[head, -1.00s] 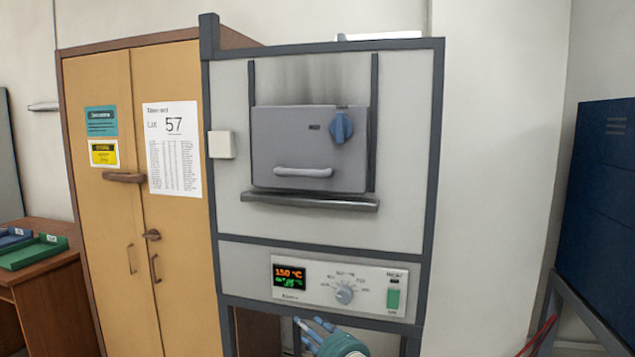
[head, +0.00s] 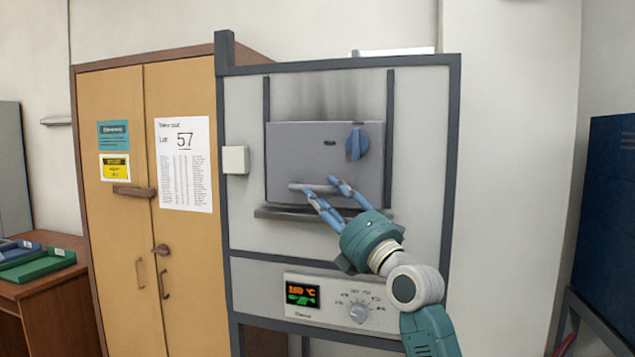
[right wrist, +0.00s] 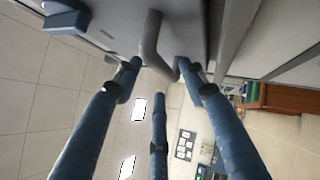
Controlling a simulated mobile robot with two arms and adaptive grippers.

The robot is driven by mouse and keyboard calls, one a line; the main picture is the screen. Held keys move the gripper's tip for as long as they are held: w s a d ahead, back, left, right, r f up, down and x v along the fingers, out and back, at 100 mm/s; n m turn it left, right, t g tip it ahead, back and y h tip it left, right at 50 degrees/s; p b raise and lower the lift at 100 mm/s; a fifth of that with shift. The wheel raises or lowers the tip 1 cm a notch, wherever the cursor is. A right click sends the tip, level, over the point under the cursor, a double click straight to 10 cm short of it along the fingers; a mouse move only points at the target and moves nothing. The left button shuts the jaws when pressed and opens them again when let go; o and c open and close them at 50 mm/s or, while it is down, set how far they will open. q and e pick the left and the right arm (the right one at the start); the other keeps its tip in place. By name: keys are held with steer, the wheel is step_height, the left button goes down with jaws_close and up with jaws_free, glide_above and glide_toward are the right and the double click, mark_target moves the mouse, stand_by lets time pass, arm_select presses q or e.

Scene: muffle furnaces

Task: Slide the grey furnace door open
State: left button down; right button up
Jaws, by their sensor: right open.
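The grey furnace door (head: 288,150) hangs between two dark vertical rails, low over the ledge, with a blue knob (head: 357,143) at its upper right. A light bar handle (head: 298,187) runs across its lower part. My right gripper (head: 321,187) is open at this handle, its blue fingers overlapping the handle's right part. In the right wrist view the handle (right wrist: 151,45) comes down between the two upper fingers of the gripper (right wrist: 158,78), with a third finger below. I cannot tell whether any finger touches it. My left gripper is not in view.
A dark ledge (head: 275,213) juts out under the door. A control panel (head: 337,304) with a lit display sits below. A tan cabinet (head: 137,235) stands on the left, and a dark blue unit (head: 607,210) on the right. The wall area above the door is clear.

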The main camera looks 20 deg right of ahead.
mark_target(320, 190)
steer(key=shift+p+x, duration=0.45)
steer(key=shift+x, duration=1.35)
jaws_close()
